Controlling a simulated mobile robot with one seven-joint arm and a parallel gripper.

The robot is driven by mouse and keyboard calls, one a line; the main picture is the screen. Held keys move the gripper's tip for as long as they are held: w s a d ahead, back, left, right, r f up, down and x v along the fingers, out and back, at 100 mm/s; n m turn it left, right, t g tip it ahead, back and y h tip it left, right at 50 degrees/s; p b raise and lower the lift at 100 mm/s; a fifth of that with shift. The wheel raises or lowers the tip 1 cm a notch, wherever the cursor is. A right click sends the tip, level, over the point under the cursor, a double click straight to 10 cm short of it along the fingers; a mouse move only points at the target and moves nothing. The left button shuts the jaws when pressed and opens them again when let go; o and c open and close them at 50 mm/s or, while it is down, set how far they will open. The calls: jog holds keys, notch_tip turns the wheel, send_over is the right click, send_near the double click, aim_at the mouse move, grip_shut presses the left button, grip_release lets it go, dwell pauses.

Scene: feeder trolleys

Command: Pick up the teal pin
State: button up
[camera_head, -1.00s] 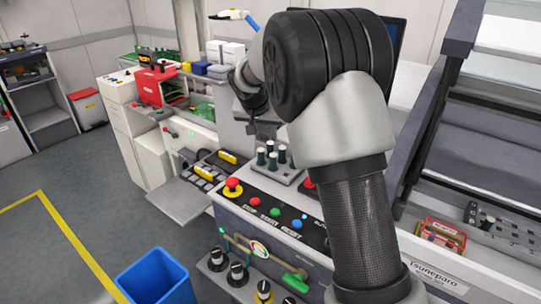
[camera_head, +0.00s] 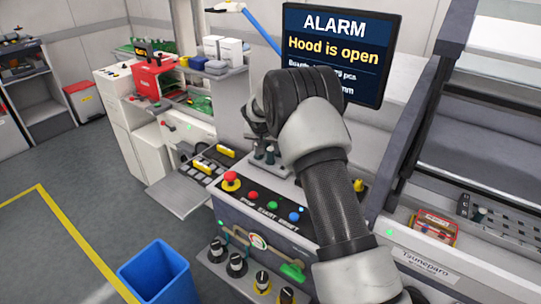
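Several small pins with dark, teal-looking tops and pale lower parts stand upright in a grey holder on the machine's front panel. Two of these pins (camera_head: 270,157) show just left of my arm; my arm hides the rest of the group. My gripper (camera_head: 259,140) is directly above or at the pins, pointing down, mostly behind my arm's wrist. Its fingers are too small and covered to tell whether they are open, or whether they touch a pin. Another dark pin (camera_head: 481,214) stands at the right, by a perforated grey block (camera_head: 500,215).
A red emergency button (camera_head: 230,181) and coloured push buttons line the panel in front of the pins. A monitor (camera_head: 340,50) reads "Hood is open". A red-framed box (camera_head: 433,228) sits at the right. A blue bin (camera_head: 158,272) stands on the floor.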

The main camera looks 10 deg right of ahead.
aim_at(270, 148)
jog(key=shift+x, duration=1.25)
grip_shut()
notch_tip(270, 148, up, 10)
jog(key=shift+r+b, duration=0.1)
jog(key=shift+b, duration=0.4)
